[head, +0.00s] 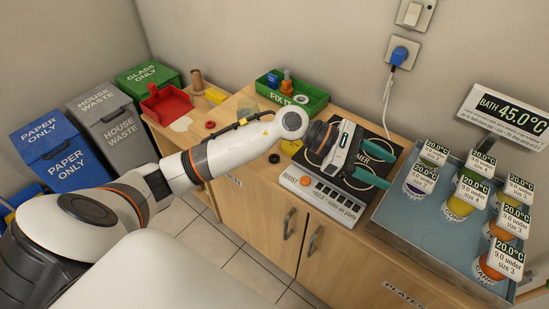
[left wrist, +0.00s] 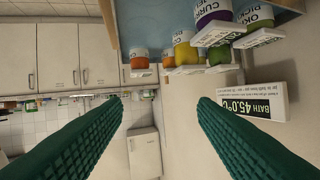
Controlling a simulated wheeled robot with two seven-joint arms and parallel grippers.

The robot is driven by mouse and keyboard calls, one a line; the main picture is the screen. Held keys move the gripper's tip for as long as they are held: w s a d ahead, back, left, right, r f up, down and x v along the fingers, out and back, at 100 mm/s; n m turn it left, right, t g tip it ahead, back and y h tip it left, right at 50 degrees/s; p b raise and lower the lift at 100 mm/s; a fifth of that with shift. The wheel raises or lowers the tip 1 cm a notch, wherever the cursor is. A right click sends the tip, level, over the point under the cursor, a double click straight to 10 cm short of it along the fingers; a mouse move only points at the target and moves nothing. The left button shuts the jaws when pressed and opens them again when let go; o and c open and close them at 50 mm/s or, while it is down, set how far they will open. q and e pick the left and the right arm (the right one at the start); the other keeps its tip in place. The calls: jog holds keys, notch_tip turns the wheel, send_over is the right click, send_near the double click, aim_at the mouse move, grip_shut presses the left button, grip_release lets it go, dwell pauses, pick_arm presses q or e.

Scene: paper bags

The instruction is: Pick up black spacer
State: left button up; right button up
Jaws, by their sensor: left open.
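A small black ring, which looks like the black spacer (head: 274,158), lies flat on the wooden counter in the head view, left of the device with push buttons and beside my left forearm. My left gripper (head: 390,170) is open and empty, with green fingers reaching right over the timer device. It is well to the right of the black ring and points away from it. In the left wrist view the open fingers (left wrist: 161,101) have nothing between them, and the black ring is not visible there. My right gripper is not in view.
A green FIX IT tray (head: 318,103) stands behind the arm. A blue bath tray (head: 400,215) with labelled jars stands right; jars (left wrist: 213,12) also show in the wrist view. A red ring (head: 210,124) and red bin (head: 167,104) are left. Bare counter (head: 258,186) lies before the black ring.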

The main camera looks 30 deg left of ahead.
pick_arm(q)
jog(key=a+f+m+y, duration=0.1)
jog(key=a+y, duration=0.1)
jog(key=a, duration=0.1)
jog(key=w+a+f+m+g+y, duration=0.1)
jog(key=a+f+y, duration=0.1)
jog(key=w+a+f+m+y, duration=0.1)
jog(key=a+m+y, duration=0.1)
jog(key=a, duration=0.1)
jog(key=shift+w+a+f+g, duration=0.15)
jog(key=shift+a+f+g, duration=0.15)
jog(key=shift+f+g, duration=0.1)
jog(key=a+y, duration=0.1)
jog(key=a, duration=0.1)
jog(key=a+y, duration=0.2)
jog(key=a, duration=0.1)
jog(key=shift+w+a+f+m, duration=0.35)
jog(key=shift+w+f+m, duration=0.05)
jog(key=a+r+g+y, duration=0.2)
jog(key=a+y, duration=0.4)
jog(key=a, duration=0.6)
jog(key=p, duration=0.1)
send_over(275, 160)
jog(key=shift+m, duration=0.3)
notch_tip(275, 160, down, 7)
jog(key=shift+w+a+r, duration=0.1)
jog(key=shift+w+a, duration=0.05)
notch_tip(275, 160, down, 5)
jog(key=shift+w+f+p, duration=0.15)
jog(key=shift+p, duration=0.75)
